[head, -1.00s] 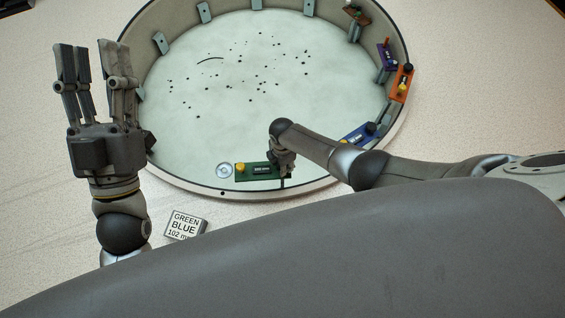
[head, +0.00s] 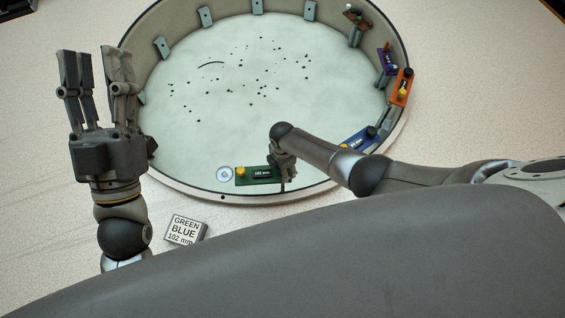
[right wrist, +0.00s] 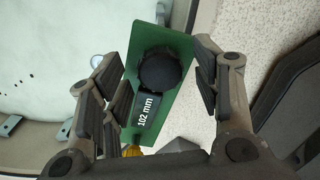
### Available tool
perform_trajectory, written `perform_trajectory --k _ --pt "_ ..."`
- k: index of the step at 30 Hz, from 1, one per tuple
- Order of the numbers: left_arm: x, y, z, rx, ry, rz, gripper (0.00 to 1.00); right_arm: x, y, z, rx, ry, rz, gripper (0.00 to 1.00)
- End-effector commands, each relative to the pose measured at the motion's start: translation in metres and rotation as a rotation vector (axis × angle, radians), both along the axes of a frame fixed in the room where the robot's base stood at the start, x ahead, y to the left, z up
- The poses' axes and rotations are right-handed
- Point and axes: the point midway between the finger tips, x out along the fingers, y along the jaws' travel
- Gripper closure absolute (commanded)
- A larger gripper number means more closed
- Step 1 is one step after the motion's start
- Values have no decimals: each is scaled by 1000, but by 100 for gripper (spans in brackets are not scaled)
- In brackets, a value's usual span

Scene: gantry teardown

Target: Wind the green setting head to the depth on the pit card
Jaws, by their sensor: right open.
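In the right wrist view the green head (right wrist: 172,58) has a black knob (right wrist: 160,70) and a display that reads 102 mm. My right gripper (right wrist: 165,75) is open, its fingers on either side of the black knob and apart from it. In the head view my right gripper (head: 284,172) hides the head's right end. The pit card (head: 185,230) reads GREEN, BLUE, 102 mm. My left gripper (head: 98,65) is open and empty, fingers up, left of the pit.
A blue head (head: 358,139) sits on the rim to the right, partly behind my right arm. Orange (head: 401,87), purple (head: 387,58) and brown (head: 357,17) heads follow along the right wall.

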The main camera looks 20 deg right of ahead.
Motion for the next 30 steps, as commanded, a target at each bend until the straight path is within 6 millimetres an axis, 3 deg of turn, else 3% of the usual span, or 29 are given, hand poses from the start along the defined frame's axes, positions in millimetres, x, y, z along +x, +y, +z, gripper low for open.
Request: perform_trajectory --k 11,30 --pt "0 0 1 1 -3 1 60 0 -1 30 1 -2 2 42" --pt "0 0 1 1 -4 2 60 0 0 112 0 -1 0 42"
